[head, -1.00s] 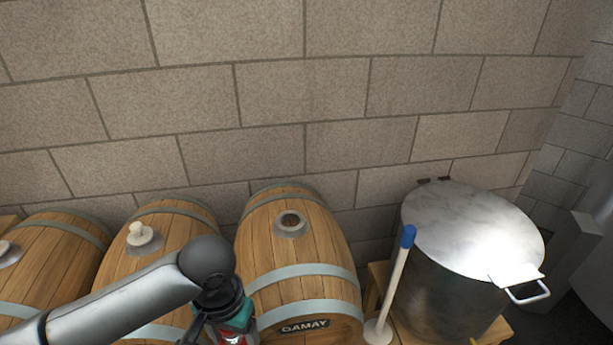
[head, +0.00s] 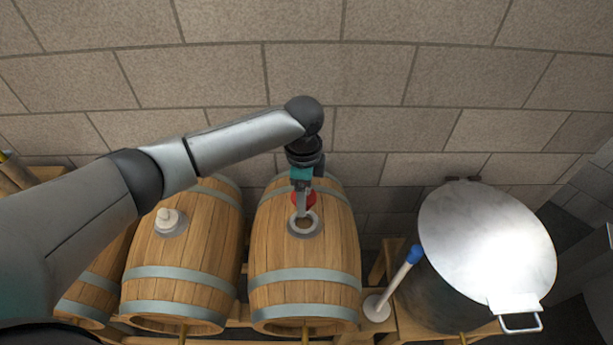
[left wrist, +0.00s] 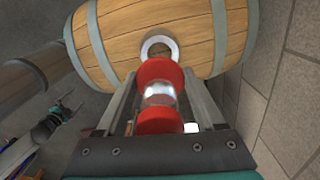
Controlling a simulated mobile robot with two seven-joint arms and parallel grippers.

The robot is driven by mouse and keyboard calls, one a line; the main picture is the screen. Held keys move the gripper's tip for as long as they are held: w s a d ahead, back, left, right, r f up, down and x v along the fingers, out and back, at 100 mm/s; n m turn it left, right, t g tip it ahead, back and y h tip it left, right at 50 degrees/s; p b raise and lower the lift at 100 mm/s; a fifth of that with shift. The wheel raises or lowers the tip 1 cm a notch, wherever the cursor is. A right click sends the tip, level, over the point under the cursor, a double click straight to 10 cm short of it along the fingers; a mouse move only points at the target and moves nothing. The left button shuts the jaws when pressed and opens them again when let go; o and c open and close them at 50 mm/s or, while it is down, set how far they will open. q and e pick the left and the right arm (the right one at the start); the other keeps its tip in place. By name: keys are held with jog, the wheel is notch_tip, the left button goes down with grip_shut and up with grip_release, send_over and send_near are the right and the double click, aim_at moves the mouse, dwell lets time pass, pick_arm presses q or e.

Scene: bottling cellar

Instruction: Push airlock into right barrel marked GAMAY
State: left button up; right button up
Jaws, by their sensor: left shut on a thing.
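The right barrel (head: 280,255) has an open bung hole with a pale collar (head: 304,231) on top; its GAMAY plate is out of sight now. My left gripper (head: 302,205) is over this barrel's hole, shut on the airlock (head: 311,197). The airlock, with red ends and a clear middle, shows between the fingers in the left wrist view (left wrist: 159,116). There the hole (left wrist: 158,44) appears just beyond the airlock's far end, partly covered by it; I cannot tell whether they touch. My right gripper (left wrist: 62,112) seems to show small in the left wrist view, its opening unclear.
The middle barrel (head: 190,255) carries a white stopper (head: 168,219). The block wall (head: 400,75) stands close behind the barrels.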

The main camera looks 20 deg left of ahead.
pick_arm(q)
jog(key=shift+s+f+b, duration=0.1)
jog(key=shift+f+b, duration=0.7)
jog(key=shift+b, duration=0.15)
jog(key=shift+f+b, duration=2.15)
jog(key=shift+f, duration=0.3)
jog(key=shift+p, duration=0.8)
jog(key=shift+f, duration=0.8)
jog(key=shift+f, duration=0.15)
